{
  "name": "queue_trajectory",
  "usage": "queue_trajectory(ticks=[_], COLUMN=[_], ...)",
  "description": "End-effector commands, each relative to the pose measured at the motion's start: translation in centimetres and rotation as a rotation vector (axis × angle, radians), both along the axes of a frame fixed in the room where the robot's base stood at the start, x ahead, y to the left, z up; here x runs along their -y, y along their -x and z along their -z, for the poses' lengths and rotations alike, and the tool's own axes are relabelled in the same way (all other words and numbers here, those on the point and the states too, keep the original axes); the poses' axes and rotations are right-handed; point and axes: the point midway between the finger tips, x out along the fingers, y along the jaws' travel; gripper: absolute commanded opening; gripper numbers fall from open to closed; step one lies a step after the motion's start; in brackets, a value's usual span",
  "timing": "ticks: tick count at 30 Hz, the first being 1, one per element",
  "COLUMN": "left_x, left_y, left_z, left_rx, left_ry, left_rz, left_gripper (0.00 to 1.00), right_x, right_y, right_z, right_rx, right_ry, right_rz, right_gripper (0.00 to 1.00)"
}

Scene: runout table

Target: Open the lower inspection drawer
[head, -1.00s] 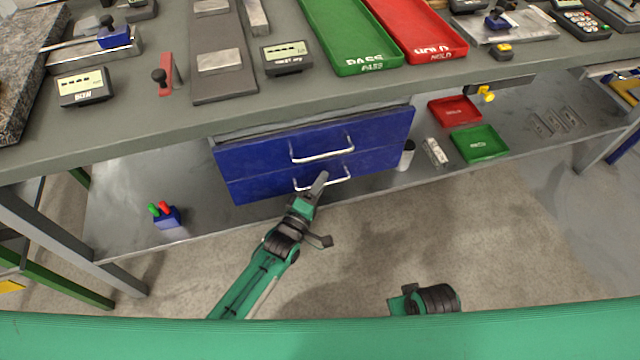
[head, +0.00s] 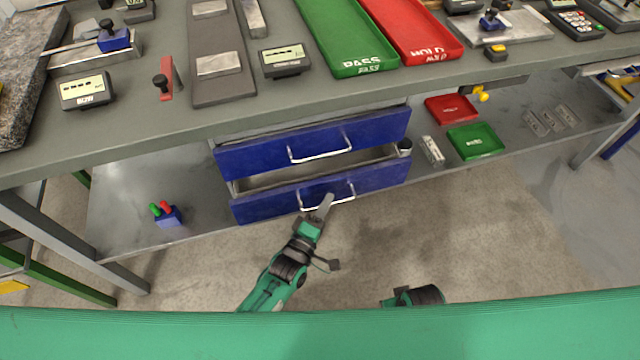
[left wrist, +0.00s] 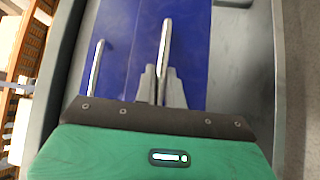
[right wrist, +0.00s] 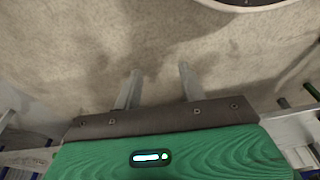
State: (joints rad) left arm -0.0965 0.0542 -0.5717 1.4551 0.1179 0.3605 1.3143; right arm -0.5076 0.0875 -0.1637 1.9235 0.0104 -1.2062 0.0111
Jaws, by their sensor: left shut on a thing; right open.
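The lower inspection drawer (head: 270,207) is blue and stands partly pulled out below the bench, with its open top showing. Its silver bar handle (head: 340,190) is held by my left gripper (head: 323,207). In the left wrist view the fingers (left wrist: 161,88) are closed around the lower handle (left wrist: 166,50). The upper blue drawer (head: 255,158) is shut, with its own silver handle (head: 320,150). My right gripper (right wrist: 158,88) is open and empty over bare floor; in the head view only part of its wrist shows at the bottom.
The grey bench top (head: 140,130) overhangs the drawers. On the lower shelf (head: 120,215) are a blue holder (head: 167,216) at the left, and a dark-topped cylinder (head: 404,147), a green tray (head: 473,142) and a red tray (head: 450,108) at the right. The floor in front is clear.

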Motion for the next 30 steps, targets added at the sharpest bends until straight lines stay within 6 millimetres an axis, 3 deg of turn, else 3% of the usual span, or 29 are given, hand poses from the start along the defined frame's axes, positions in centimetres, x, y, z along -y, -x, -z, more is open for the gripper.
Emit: queue_trajectory(ticks=[1,9,15,21,30], left_x=[0.5,2.7,4.0,4.8,5.2], left_y=[1.8,10.1,15.0,18.0,19.4], left_z=[-0.2,-0.1,0.0,0.1,0.1], left_rx=[-0.009,-0.008,-0.006,-0.004,-0.003], left_ry=[0.001,0.000,0.000,-0.001,-0.002], left_rz=[0.002,0.002,0.002,0.002,0.001], left_gripper=[0.00,0.00,0.00,0.00,0.00], right_x=[0.0,0.7,1.0,1.2,1.3], right_y=[0.3,1.5,2.2,2.6,2.7], right_z=[0.4,6.1,8.1,9.0,9.3], right_rx=[-0.014,-0.024,-0.024,-0.025,-0.023], right_ry=[0.002,0.015,0.018,0.021,0.021], right_rz=[0.000,-0.006,-0.009,-0.010,-0.010], right_gripper=[0.41,0.41,0.41,0.41,0.41])
